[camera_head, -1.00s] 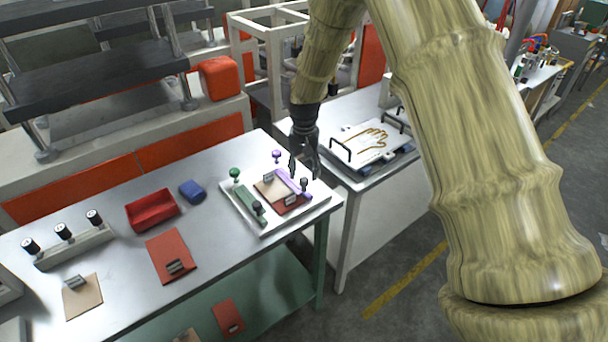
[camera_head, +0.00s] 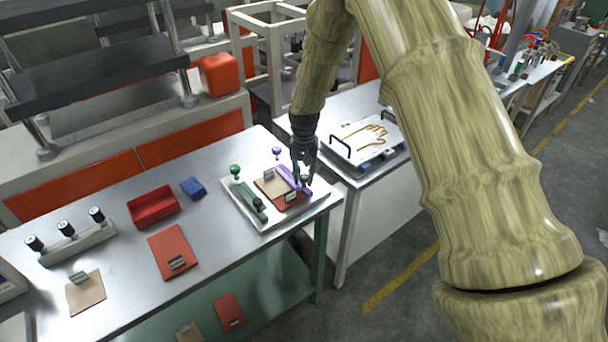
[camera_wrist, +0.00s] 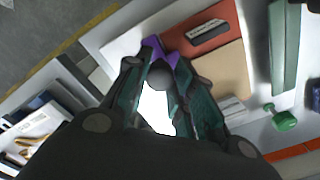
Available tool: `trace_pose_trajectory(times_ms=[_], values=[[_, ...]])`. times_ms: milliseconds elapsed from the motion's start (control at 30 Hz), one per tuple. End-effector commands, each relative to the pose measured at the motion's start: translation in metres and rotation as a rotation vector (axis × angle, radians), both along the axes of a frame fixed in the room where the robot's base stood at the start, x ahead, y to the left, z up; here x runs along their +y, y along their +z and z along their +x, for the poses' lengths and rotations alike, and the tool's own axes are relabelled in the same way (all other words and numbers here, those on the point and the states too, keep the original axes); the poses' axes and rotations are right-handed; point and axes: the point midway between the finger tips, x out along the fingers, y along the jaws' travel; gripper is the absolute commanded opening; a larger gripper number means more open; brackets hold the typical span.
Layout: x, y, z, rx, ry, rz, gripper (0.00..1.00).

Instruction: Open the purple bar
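The purple bar (camera_head: 289,176) lies on the white board at the right end of the table, beside a tan card and a red card (camera_head: 290,200). A purple knob (camera_head: 277,153) stands at its far end. My gripper (camera_head: 303,183) is down at the bar's near end. In the wrist view, the bar's purple end (camera_wrist: 153,47) shows beyond my fingertips (camera_wrist: 158,72). A dark round knob (camera_wrist: 160,77) sits between my fingers, which are drawn in close on both sides of it. My gripper hides this knob in the head view.
A green bar (camera_head: 250,201) with a green knob lies left of the cards on the same board (camera_head: 264,226). A red bin (camera_head: 153,206), a blue block (camera_head: 193,188) and a red pad (camera_head: 172,250) are farther left. A hand-outline plate (camera_head: 362,138) lies on the table behind.

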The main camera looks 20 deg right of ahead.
Motion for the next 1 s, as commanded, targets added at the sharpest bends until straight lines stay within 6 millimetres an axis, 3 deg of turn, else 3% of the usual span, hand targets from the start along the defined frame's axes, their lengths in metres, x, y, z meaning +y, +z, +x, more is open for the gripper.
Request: trace_pose_trajectory(times_ms=[267, 533, 800, 833, 933, 1000], values=[[-0.005, 0.000, 0.002, 0.000, -0.001, 0.000, 0.00], [-0.040, 0.000, 0.015, -0.001, -0.002, 0.000, 0.00], [-0.041, 0.000, 0.016, 0.000, 0.000, 0.000, 0.00], [-0.041, 0.000, 0.016, 0.000, 0.000, 0.000, 0.28], [-0.041, 0.000, 0.016, 0.000, 0.000, 0.000, 0.46], [-0.041, 0.000, 0.015, 0.000, 0.000, 0.000, 0.48]])
